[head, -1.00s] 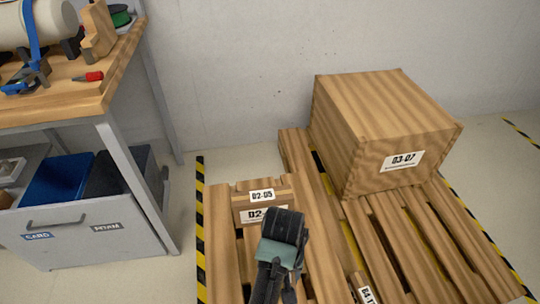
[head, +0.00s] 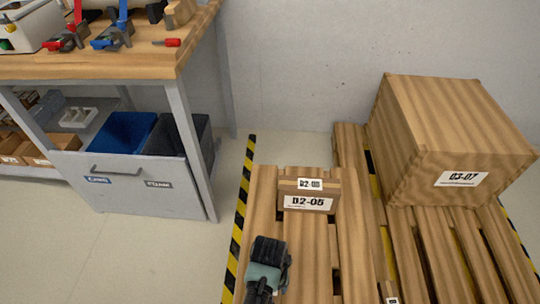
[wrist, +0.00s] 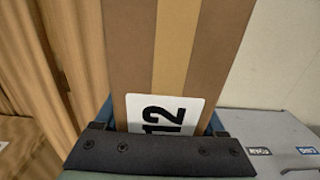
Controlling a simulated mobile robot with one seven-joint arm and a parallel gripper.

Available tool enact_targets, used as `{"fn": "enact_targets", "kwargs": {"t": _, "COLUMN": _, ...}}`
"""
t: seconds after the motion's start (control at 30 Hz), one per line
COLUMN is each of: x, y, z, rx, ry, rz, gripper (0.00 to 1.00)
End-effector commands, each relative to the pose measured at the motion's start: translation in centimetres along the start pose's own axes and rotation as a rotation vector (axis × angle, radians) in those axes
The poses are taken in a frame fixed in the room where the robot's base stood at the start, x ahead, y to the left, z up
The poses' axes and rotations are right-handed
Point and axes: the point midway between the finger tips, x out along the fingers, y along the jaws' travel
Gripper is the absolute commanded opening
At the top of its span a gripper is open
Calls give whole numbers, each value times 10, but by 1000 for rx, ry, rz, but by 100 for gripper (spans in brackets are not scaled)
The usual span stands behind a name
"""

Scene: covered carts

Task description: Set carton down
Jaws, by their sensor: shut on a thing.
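The carton (wrist: 180,50) is brown with a lighter tape stripe and a white label reading "12". It fills the upper middle of the wrist view, between the blue fingers of my gripper (wrist: 160,116), which are shut on it. In the head view my gripper (head: 268,252) is over the left part of the wooden pallet (head: 356,235). The carton cannot be made out there; my gripper seems to hide it. Whether its lower end touches the pallet cannot be told.
A large wooden crate (head: 455,130) labelled 03-07 stands at the right. A workbench (head: 150,62) and a grey bin cabinet (head: 125,185) are at the left. Striped tape (head: 239,222) edges the pallet.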

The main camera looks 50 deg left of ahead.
Motion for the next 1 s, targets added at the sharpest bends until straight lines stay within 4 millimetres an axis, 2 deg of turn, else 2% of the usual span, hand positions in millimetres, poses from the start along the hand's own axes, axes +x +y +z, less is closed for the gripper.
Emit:
{"fn": "enact_targets", "kwargs": {"t": 0.1, "x": 20, "y": 0, "z": -1, "rx": -1, "ry": 1, "rz": 0, "gripper": 0}}
{"fn": "enact_targets", "kwargs": {"t": 0.17, "x": 25, "y": 0, "z": -1, "rx": -1, "ry": 2, "rz": 1, "gripper": 0}}
{"fn": "enact_targets", "kwargs": {"t": 0.6, "x": 30, "y": 0, "z": -1, "rx": 0, "ry": 3, "rz": 1, "gripper": 0}}
{"fn": "enact_targets", "kwargs": {"t": 0.63, "x": 30, "y": 0, "z": 0, "rx": 0, "ry": 0, "rz": 0, "gripper": 78}}
{"fn": "enact_targets", "kwargs": {"t": 0.77, "x": 30, "y": 0, "z": 0, "rx": 0, "ry": 0, "rz": 0, "gripper": 100}}
{"fn": "enact_targets", "kwargs": {"t": 1.0, "x": 29, "y": 0, "z": 0, "rx": 0, "ry": 0, "rz": 0, "gripper": 100}}
